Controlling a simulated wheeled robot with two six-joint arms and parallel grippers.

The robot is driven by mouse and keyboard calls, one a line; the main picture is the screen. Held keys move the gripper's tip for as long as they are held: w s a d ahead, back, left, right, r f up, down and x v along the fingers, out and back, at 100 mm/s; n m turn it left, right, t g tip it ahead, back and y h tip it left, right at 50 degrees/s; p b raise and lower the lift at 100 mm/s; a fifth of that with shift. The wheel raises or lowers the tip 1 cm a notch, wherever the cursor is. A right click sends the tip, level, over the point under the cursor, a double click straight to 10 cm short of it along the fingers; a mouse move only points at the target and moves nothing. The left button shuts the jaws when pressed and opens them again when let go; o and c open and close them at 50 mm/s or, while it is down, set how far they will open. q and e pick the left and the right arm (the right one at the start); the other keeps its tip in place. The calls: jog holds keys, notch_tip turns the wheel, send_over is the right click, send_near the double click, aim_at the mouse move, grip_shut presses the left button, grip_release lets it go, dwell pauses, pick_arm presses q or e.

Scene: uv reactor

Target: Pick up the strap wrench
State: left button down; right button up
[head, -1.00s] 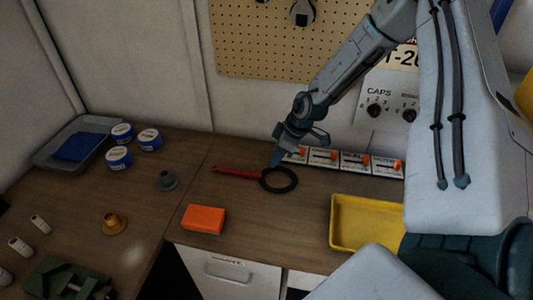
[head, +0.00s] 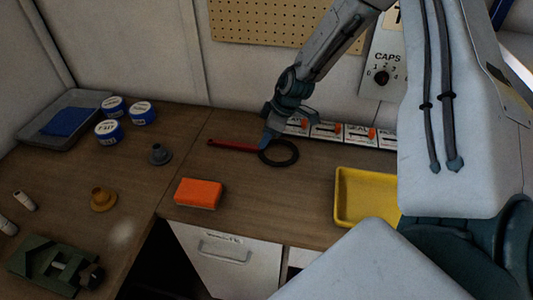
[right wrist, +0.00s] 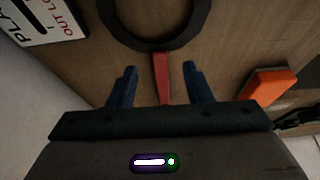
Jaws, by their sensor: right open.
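The strap wrench has a red handle (head: 233,145) and a black ring strap (head: 294,160), and lies on the wooden bench. In the right wrist view its red handle (right wrist: 161,77) lies between the two blue fingers, with the black ring (right wrist: 152,43) beyond them. My right gripper (head: 266,140) is at the wrench, where the handle meets the ring. Its fingers (right wrist: 157,75) are open and stand on either side of the handle, with gaps on both sides. My left gripper is not in view.
An orange block (head: 199,194) lies in front of the wrench, and a yellow tray (head: 343,220) stands to the right. Cards with orange parts (head: 327,131) line the wall behind. Blue-labelled tins (head: 109,131), a grey tray (head: 33,137) and a green fixture (head: 45,265) are at left.

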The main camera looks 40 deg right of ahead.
aim_at(251, 148)
jog(key=b+x, duration=0.3)
jog(key=shift+w+f, duration=0.1)
jog(key=shift+f, duration=0.2)
jog(key=shift+w+a+f+b, duration=0.15)
jog(key=shift+f+b, duration=0.2)
jog(key=shift+b, duration=0.05)
jog(key=shift+w+f, duration=0.15)
jog(key=shift+f, duration=0.05)
jog(key=shift+r, duration=0.1)
jog(key=shift+a, duration=0.1)
jog(key=shift+c, duration=0.3)
grip_shut()
